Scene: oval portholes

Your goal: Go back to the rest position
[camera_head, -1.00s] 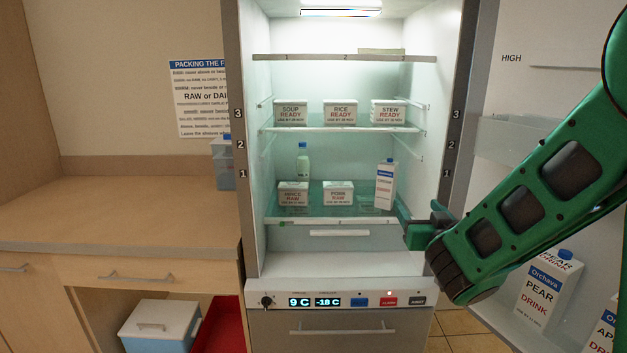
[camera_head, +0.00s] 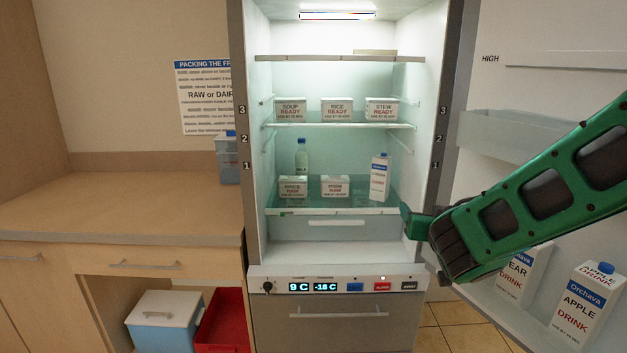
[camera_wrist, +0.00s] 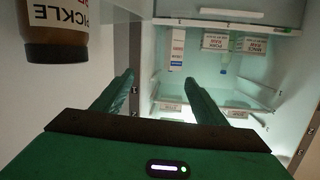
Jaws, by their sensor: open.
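My gripper (camera_head: 406,218) is at the right front edge of the open fridge's lower shelf, in the head view. Its two green fingers are spread with nothing between them in the wrist view (camera_wrist: 160,84). A white and blue carton (camera_head: 380,180) stands upright on the lower shelf. Beside it are the pork raw box (camera_head: 335,187) and the mince raw box (camera_head: 293,188), with a blue-capped bottle (camera_head: 302,158) behind. The carton also shows upside down beyond the fingers in the wrist view (camera_wrist: 177,48).
The fridge door at right holds a pear drink (camera_head: 525,270), partly behind my arm, and an apple drink (camera_head: 583,305). A pickle jar (camera_wrist: 55,30) is near my gripper in the wrist view. Soup, rice and stew boxes (camera_head: 336,110) stand above. A counter (camera_head: 110,205) is at left.

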